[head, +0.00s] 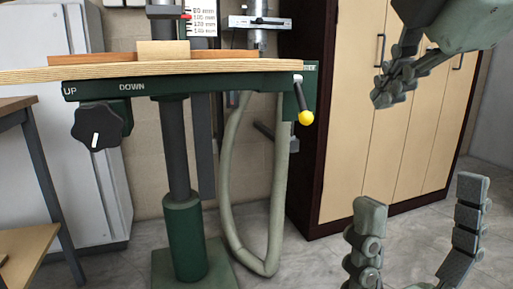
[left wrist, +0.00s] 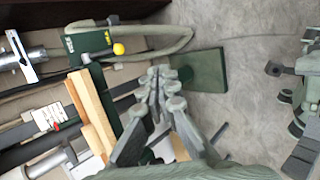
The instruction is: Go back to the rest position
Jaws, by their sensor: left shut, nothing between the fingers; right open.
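My left gripper (head: 381,98) comes down from the top right of the head view. Its fingers are together with nothing between them, in free air in front of the tan cabinet. In the left wrist view its shut fingers (left wrist: 164,80) show in the middle, over the view of the machine's green base. My right gripper (head: 418,200) rises from the bottom right of the head view, its two fingers wide apart and empty. Part of the right gripper also shows at the right edge of the left wrist view (left wrist: 285,69). Neither gripper touches the machine.
A green machine (head: 200,85) with a wooden top (head: 120,69), a black knob (head: 97,126) and a yellow-tipped lever (head: 306,117) stands at left and centre. A grey hose (head: 229,190) hangs below. The tan cabinet (head: 340,120) stands behind. Grey floor (head: 310,262) is open between.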

